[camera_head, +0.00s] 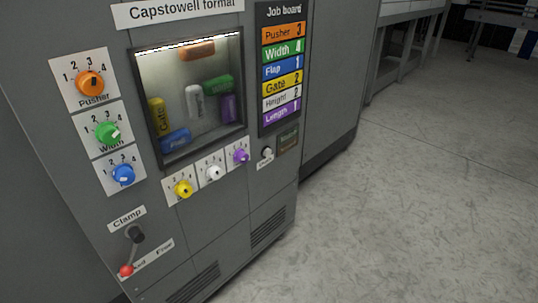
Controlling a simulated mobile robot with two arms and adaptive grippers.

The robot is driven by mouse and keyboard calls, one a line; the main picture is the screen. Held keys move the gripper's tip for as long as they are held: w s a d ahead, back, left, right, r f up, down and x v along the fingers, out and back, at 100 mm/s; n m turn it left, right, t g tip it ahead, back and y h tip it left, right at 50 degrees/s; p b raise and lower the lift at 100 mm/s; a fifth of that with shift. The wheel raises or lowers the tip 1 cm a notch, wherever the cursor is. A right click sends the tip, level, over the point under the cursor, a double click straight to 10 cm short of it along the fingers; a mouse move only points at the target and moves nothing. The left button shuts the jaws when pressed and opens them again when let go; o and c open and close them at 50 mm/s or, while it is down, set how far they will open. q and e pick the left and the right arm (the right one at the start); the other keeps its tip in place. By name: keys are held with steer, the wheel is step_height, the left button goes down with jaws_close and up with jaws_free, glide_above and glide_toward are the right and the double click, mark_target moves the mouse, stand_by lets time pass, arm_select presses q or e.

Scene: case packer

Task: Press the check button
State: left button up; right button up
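The check button (266,153) is a small pale round button low on the right of the grey machine's front. A small label (265,163) sits under it, too small to read clearly. A small dark display (288,139) is just to its upper right, its text unreadable. Neither of my grippers is in view, and nothing touches the button.
Orange (90,84), green (108,132), blue (122,175), yellow (183,188), white (213,173) and purple (241,156) knobs surround a window. A job board (283,65) hangs above the button. A clamp lever with a red ball (126,270) is lower left. Floor at right is clear.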

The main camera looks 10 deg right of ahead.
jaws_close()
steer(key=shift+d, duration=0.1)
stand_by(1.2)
